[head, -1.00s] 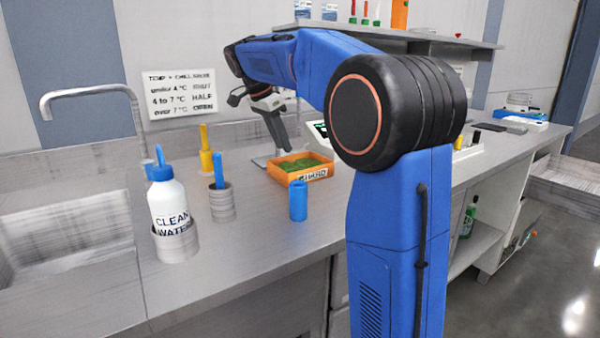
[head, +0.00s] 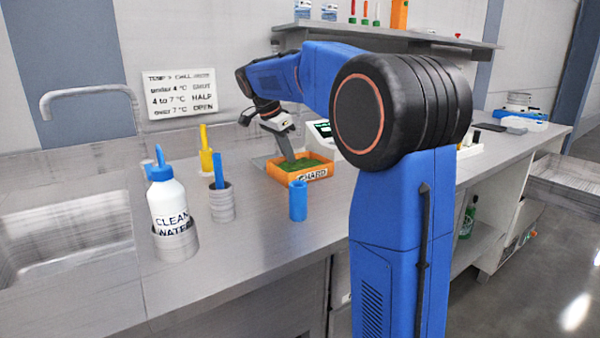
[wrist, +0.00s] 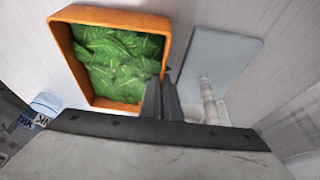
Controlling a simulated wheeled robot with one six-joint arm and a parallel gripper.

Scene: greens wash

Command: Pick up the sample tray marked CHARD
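The sample tray (head: 303,175) is an orange open box with green leaves and a white label reading CHARD on its front wall. It stands on the steel counter. In the wrist view the tray (wrist: 165,58) fills the upper left, with leaves inside. My gripper (head: 289,156) is over the back part of the tray in the head view, pointing down. In the wrist view my gripper (wrist: 161,82) shows two grey fingers with a narrow gap, beside the tray's lower right wall. Nothing is seen held. Whether the fingers touch the wall cannot be told.
A blue cylinder (head: 298,201) stands just in front of the tray. Left of it are a grey holder (head: 222,204) with a blue stick, a yellow piece (head: 206,160) and a CLEAN WATER bottle (head: 168,200). A grey plate (wrist: 222,62) lies beside the tray. A shelf (head: 400,38) hangs above.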

